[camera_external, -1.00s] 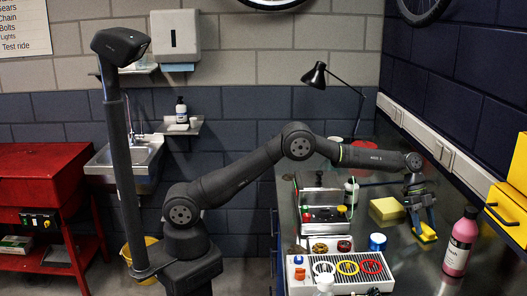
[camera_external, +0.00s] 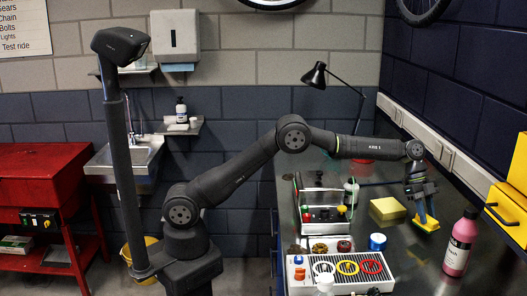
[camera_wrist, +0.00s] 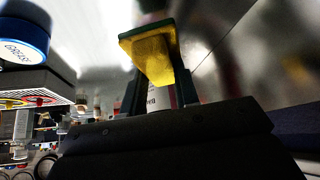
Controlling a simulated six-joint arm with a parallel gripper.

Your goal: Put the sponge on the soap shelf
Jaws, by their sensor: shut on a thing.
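My gripper (camera_external: 424,207) is over the right part of the bench, shut on the sponge (camera_external: 427,222). The sponge is yellow with a green side and hangs tilted between the fingers, seemingly just above the bench top. In the wrist view the sponge (camera_wrist: 153,60) sits between the dark fingers at top centre. The soap shelf (camera_external: 195,129) is a small metal wall shelf right of the sink, far to the left across the room.
A yellow block (camera_external: 388,209) lies left of my gripper. A pink bottle (camera_external: 460,243) stands to its right. A blue tin (camera_external: 377,242), a ring tray (camera_external: 340,270) and a tool caddy (camera_external: 326,206) are on the bench. A desk lamp (camera_external: 316,75) stands behind. The sink (camera_external: 128,158) adjoins the shelf.

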